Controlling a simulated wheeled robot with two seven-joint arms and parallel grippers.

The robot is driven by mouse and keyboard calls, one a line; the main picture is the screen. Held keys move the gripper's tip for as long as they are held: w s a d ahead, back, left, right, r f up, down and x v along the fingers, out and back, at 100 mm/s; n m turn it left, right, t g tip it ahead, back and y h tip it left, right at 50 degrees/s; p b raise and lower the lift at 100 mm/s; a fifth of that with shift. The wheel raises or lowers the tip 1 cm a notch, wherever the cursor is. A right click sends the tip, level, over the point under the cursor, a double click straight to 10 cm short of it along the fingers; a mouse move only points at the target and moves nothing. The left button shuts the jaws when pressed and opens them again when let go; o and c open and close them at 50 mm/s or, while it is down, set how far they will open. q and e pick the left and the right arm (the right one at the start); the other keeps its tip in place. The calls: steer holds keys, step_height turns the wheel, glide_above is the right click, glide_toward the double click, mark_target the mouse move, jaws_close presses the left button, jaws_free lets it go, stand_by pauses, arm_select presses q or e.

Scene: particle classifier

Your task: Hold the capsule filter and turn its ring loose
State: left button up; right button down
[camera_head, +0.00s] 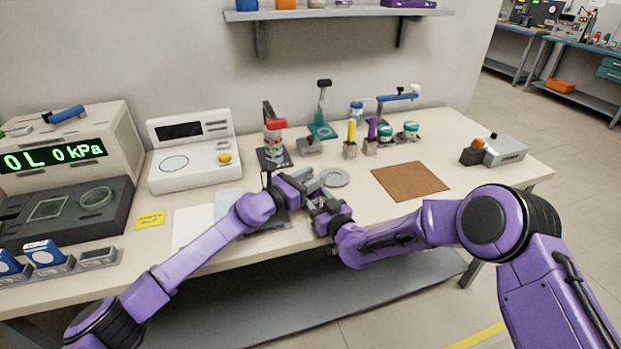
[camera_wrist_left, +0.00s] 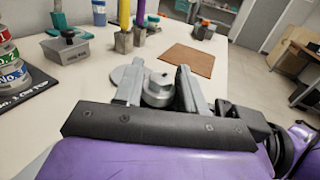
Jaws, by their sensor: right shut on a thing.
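The capsule filter (camera_wrist_left: 158,90), a grey rounded body with a small knob on top, shows in the left wrist view between the fingers of my left gripper (camera_wrist_left: 160,82). These fingers stand apart on either side of it; firm contact is not clear. In the head view my left gripper (camera_head: 300,188) and my right gripper (camera_head: 322,212) meet at the table's front edge and largely hide the filter. My right gripper is shut on the filter's lower part, mostly hidden. I cannot make out the ring apart from the body.
A flat grey disc (camera_head: 336,177) lies just behind the grippers. A brown mat (camera_head: 410,181) is to the right. A stack of labelled tins (camera_head: 273,140), a grey bin (camera_head: 309,147) and yellow and purple handled tools stand behind. A white scale (camera_head: 193,160) is left.

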arm_select(q)
steer(key=shift+s+d+r+t, duration=0.2)
steer(key=shift+d+r+t, duration=0.1)
steer(key=shift+d+r, duration=0.3)
steer(key=shift+f+n+t+y, duration=0.2)
steer(key=shift+n+t+y, duration=0.25)
steer(key=shift+n+y, duration=0.15)
steer(key=shift+f+n+t+y, duration=0.15)
steer(key=shift+n+t+y, duration=0.35)
steer(key=shift+y, duration=0.2)
steer(key=shift+a+f+n+t+y, duration=0.25)
steer(key=shift+a+n+y, duration=0.15)
steer(key=shift+y, duration=0.1)
steer(key=shift+w, duration=0.1)
steer(key=o, duration=0.9)
steer(key=shift+a, duration=0.2)
steer(key=shift+a, duration=0.2)
steer(key=v, duration=1.1)
steer(key=shift+s, duration=0.45)
